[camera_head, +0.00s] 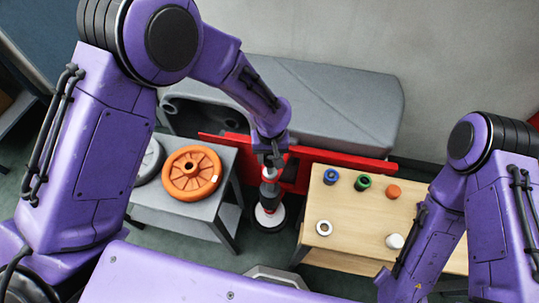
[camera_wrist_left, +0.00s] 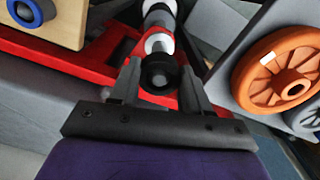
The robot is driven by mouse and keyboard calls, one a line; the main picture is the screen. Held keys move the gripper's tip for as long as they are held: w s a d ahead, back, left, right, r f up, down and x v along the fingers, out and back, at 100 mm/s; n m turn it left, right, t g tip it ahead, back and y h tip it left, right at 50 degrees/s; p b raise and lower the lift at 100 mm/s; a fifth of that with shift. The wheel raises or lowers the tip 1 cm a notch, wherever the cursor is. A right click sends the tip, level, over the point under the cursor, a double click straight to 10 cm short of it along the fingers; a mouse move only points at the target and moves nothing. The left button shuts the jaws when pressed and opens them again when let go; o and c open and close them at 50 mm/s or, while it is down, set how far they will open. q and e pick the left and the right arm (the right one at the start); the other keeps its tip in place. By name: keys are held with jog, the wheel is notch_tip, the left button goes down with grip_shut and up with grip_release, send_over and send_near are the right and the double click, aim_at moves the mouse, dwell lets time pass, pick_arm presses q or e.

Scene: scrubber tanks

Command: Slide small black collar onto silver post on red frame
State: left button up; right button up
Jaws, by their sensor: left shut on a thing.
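My left gripper (camera_head: 270,158) points down over the red frame (camera_head: 330,160). In the left wrist view its fingers (camera_wrist_left: 160,82) are closed on the small black collar (camera_wrist_left: 158,74), a short dark ring with an open hole. The silver post (camera_wrist_left: 158,44) shows just beyond the collar, roughly in line with it, against the red frame (camera_wrist_left: 60,52). I cannot tell whether the collar is around the post or only at its end. In the head view the fingers mostly hide the collar. My right arm is at the right; its gripper is out of view.
A grey cart with an orange wheel (camera_head: 192,173) stands left of the post. A wooden table (camera_head: 345,215) at the right holds a blue ring (camera_head: 331,176), a green ring (camera_head: 362,183), an orange piece (camera_head: 393,191) and white pieces. A grey tank (camera_head: 330,105) stands behind.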

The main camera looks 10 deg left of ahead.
pick_arm(q)
jog(key=shift+f+p, duration=0.55)
jog(key=shift+p, duration=0.45)
dwell(1.8)
jog(key=shift+f+p, duration=0.6)
jog(key=shift+f, duration=0.1)
dwell(1.4)
jog(key=o, duration=1.3)
jog(key=shift+c, duration=0.2)
jog(key=shift+r+p, duration=2.9)
jog(key=shift+p, duration=0.1)
jog(key=shift+r, duration=2.1)
